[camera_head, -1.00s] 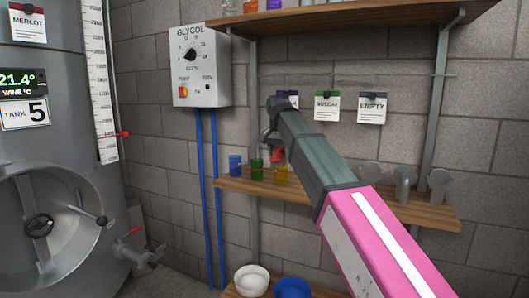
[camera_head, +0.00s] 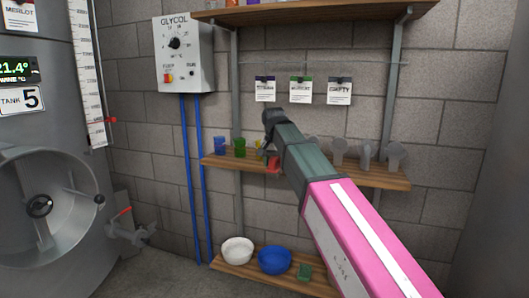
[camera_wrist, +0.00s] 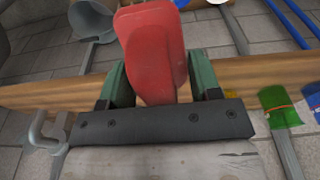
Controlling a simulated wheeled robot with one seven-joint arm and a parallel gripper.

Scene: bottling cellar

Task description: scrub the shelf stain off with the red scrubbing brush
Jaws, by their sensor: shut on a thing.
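The red scrubbing brush (camera_wrist: 155,50) is held between the green fingers of my gripper (camera_wrist: 158,85), its broad red part filling the upper middle of the wrist view. In the head view the red brush (camera_head: 273,163) shows small below my gripper, in front of the middle shelf (camera_head: 310,171), partly covered by my arm. The wooden shelf also runs behind the brush in the wrist view (camera_wrist: 50,97). Whether the brush touches the shelf I cannot tell. I cannot make out a stain on any shelf; my arm hides part of the middle one.
Blue (camera_head: 220,146) and green (camera_head: 239,147) brush-like items are at the middle shelf's left, grey tools (camera_head: 366,155) at its right. The low shelf (camera_head: 232,266) bears a white bowl (camera_head: 237,250), a blue bowl (camera_head: 274,261) and a green block (camera_head: 305,271). An upper shelf (camera_head: 330,13) is above.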

